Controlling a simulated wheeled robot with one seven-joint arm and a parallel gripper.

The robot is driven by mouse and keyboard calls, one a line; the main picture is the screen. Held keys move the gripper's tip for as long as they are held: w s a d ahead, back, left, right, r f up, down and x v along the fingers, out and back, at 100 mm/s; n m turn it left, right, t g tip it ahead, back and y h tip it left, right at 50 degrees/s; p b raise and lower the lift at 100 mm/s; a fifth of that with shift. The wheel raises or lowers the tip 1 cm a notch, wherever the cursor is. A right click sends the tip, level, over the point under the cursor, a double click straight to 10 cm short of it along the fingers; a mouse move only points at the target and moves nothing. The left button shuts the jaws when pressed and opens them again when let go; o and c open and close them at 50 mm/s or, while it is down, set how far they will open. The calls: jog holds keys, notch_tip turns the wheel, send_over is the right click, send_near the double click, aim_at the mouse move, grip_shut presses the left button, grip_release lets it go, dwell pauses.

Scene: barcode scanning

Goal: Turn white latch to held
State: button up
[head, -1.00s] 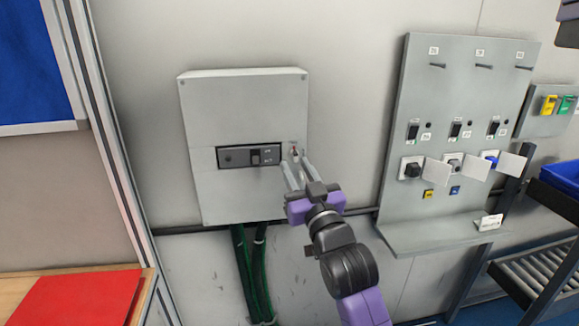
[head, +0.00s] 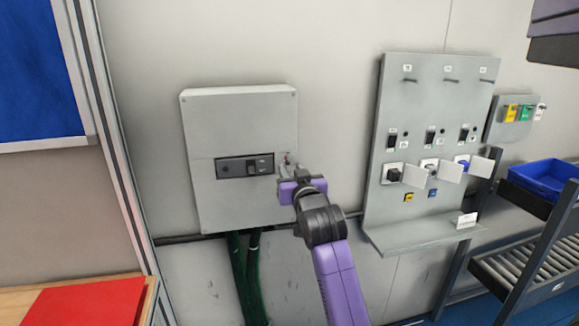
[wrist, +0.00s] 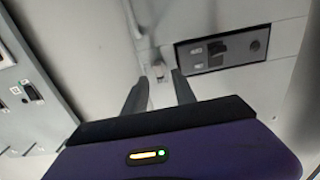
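A grey breaker box (head: 240,115) is fixed to the wall. Its dark switch panel (head: 230,168) also shows in the wrist view (wrist: 215,50). The small pale latch (wrist: 158,69) sits on the box beside this panel; in the head view my gripper partly covers it. My gripper (head: 289,168), with its purple body, is at the box's right edge. In the wrist view, my gripper's two grey fingers (wrist: 161,80) are apart, with the latch between or just beyond their tips. Contact with the latch cannot be told.
A grey panel with switches, plugs and white flaps (head: 435,110) stands to the right on the wall. Green cables (head: 243,270) run down below the box. A blue bin (head: 545,180) and roller rack (head: 510,275) are at far right. A red sheet (head: 85,303) lies at lower left.

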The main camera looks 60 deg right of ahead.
aim_at(287, 165)
jog(key=shift+x, duration=1.05)
grip_shut()
